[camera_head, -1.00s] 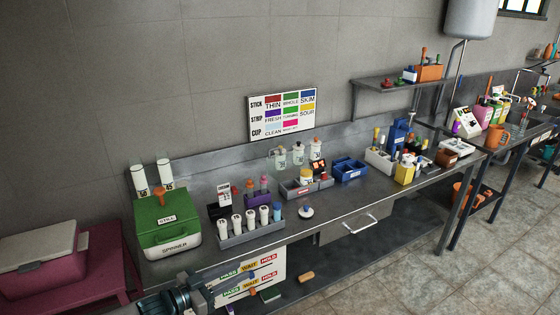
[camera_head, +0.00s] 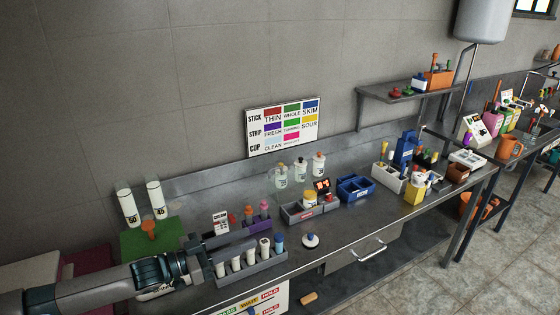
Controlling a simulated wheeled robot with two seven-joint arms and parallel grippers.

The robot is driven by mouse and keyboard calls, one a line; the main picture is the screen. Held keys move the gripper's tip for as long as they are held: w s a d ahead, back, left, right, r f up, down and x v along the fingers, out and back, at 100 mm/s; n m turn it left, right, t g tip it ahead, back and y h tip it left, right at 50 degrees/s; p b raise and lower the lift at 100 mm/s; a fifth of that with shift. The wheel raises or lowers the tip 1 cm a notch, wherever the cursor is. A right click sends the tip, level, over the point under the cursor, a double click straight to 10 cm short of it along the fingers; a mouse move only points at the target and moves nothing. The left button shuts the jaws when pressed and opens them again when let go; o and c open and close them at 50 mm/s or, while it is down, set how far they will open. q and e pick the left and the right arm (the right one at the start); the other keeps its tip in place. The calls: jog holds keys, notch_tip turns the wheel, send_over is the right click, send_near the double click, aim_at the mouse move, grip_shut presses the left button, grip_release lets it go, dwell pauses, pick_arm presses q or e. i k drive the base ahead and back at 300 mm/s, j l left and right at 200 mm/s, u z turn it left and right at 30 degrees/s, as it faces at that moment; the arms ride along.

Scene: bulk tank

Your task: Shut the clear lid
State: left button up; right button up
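I cannot make out a clear lid for certain in the head view. The green-topped spinner box (camera_head: 140,241) stands at the left end of the bench, its front largely hidden by my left arm. My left gripper (camera_head: 213,258) reaches across in front of it, by the left end of the grey rack (camera_head: 262,266) of white vials. Its fingers look apart, with nothing seen held between them; whether they touch the rack is unclear. My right gripper is not in view.
Two white bottles (camera_head: 155,199) stand behind the spinner box.

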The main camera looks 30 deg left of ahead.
aim_at(278, 167)
jog(key=i+j, duration=1.15)
jog(key=j, duration=0.15)
